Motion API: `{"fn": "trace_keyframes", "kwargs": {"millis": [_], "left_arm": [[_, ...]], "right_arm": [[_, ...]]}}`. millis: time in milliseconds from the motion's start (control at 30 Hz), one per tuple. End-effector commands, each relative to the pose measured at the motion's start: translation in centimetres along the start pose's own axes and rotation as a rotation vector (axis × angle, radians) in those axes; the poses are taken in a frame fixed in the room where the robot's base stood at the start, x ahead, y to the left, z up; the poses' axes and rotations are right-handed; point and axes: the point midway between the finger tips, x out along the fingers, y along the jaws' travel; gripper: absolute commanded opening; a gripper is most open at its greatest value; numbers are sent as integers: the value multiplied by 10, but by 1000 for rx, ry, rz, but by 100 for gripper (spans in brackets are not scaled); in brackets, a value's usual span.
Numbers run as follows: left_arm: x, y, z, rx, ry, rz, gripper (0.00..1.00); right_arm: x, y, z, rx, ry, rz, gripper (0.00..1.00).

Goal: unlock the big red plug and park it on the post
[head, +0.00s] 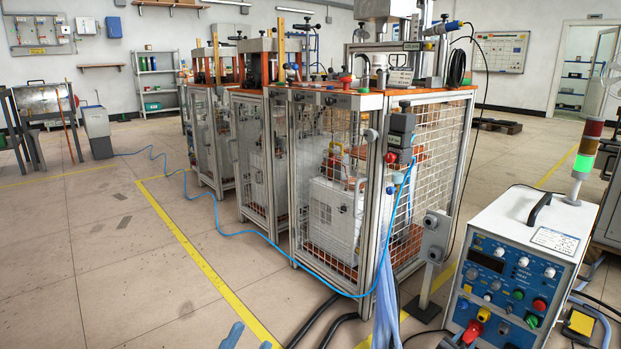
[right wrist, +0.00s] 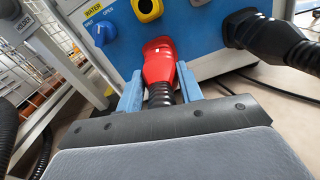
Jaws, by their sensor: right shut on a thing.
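The big red plug (right wrist: 159,64) sits against the lower blue front panel of the heater cabinet, its black ribbed cable end (right wrist: 162,94) toward me. It also shows low in the head view (head: 471,331). My right gripper (right wrist: 158,88) has its blue fingers on both sides of the plug's rear and is shut on it. A blue knob (right wrist: 103,33) marked SHUT and OPEN is just left of the plug. My left gripper (head: 249,341) is open and empty at the bottom edge.
The cabinet (head: 525,265) carries a signal tower showing green. A caged machine (head: 335,170) with hanging hoses stands left of the post.

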Motion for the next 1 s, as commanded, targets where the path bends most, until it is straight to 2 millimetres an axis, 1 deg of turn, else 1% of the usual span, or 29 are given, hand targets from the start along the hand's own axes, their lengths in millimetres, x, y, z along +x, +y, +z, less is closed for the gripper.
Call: {"fn": "trace_keyframes", "kwargs": {"millis": [33, 200, 600, 1000], "left_arm": [[2, 0, -1, 0, 0, 0, 33], [5, -1, -3, 0, 0, 0, 33], [12, -4, -8, 0, 0, 0, 33], [16, -5, -11, 0, 0, 0, 33]], "right_arm": [[-10, 0, -8, -5, 11, 3, 0], [-16, 0, -8, -4, 12, 4, 0], [-28, 0, -8, -4, 11, 3, 0], [-33, 0, -5, -3, 6, 3, 0]]}}
